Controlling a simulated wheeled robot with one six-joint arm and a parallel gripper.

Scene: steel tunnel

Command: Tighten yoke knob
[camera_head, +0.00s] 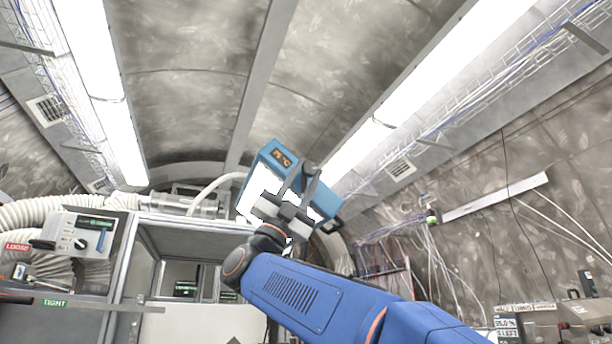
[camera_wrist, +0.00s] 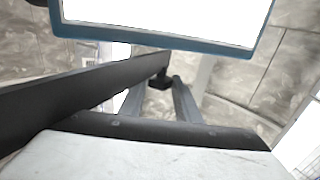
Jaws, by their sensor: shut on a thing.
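At the far left of the head view, a red LOOSE label (camera_head: 17,247) and a green TIGHT label (camera_head: 55,303) sit around a dark lever-like part (camera_head: 38,281). I cannot tell for sure whether this part is the yoke knob. My gripper (camera_head: 302,170) is at the centre, well to the right of the labels. It is shut at a blue box (camera_head: 322,197) with an orange-lit display, which is tilted. In the wrist view, the box's blue rim (camera_wrist: 150,35) fills the top. A small black piece (camera_wrist: 160,84) sits between my fingertips; the exact grip is partly hidden.
A light control panel (camera_head: 82,232) with a small screen and dial stands above the labels. Ribbed hoses (camera_head: 50,212) run behind it. A metal frame cabinet (camera_head: 190,238) stands left of my arm. Cables hang along the right wall. Instruments (camera_head: 545,322) stand at lower right.

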